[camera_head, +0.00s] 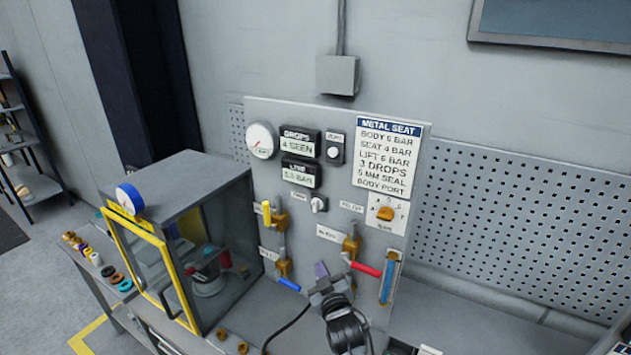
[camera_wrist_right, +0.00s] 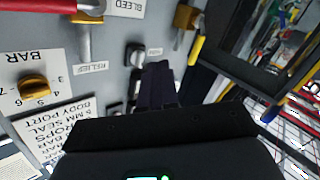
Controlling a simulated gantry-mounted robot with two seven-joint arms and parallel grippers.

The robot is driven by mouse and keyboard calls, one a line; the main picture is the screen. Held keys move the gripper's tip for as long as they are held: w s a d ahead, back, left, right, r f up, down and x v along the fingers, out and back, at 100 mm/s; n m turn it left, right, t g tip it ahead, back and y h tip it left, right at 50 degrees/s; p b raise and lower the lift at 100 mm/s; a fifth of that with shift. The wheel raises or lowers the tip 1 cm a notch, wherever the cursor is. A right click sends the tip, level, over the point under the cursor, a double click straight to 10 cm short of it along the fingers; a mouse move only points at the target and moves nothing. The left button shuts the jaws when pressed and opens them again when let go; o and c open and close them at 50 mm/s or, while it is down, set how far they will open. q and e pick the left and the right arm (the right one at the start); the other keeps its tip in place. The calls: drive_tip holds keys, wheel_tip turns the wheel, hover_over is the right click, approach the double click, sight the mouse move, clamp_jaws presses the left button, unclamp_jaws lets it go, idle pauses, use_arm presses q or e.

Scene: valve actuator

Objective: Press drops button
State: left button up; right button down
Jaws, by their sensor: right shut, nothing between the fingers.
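On the upright grey panel (camera_head: 350,230), a black box with a white round button (camera_head: 333,152) sits right of the drops display (camera_head: 297,143), which reads "4 SEEN". The small label above the button is too blurred to read surely. My right gripper (camera_head: 321,270) is shut and empty, low in front of the panel, below and apart from the button. Its dark fingers (camera_wrist_right: 158,84) show in the right wrist view, pointing past a black switch (camera_wrist_right: 135,54). The button is not clearly seen there; the gripper body hides part of the panel. My left gripper is not in view.
A lever with a red handle (camera_head: 366,268), a blue handle (camera_head: 289,285) and a yellow handle (camera_head: 266,212) stick out from the panel. An orange knob (camera_head: 385,213) is at right. A grey cabinet with a yellow-framed door (camera_head: 150,240) stands at left. The panel's upper front is clear.

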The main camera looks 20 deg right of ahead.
sight(333, 152)
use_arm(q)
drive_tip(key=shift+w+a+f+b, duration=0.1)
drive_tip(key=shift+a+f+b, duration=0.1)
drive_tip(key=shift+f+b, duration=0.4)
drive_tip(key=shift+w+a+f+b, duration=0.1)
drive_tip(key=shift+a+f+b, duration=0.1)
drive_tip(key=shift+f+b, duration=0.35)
use_arm(e)
drive_tip(key=w+r+t, duration=0.2)
drive_tip(key=w+r, duration=0.1)
drive_tip(key=r, duration=0.9)
drive_tip(key=w+a+r+t, duration=0.1)
drive_tip(key=w+r+t, duration=0.1)
drive_tip(key=r, duration=1.1)
drive_tip(key=shift+w+n, duration=0.3)
drive_tip(key=shift+w, duration=0.4)
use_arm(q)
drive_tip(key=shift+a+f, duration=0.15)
use_arm(e)
drive_tip(key=shift+w+d, duration=0.1)
drive_tip(key=w+d, duration=0.6)
drive_tip(key=shift+d, duration=0.1)
drive_tip(key=shift+s, duration=0.1)
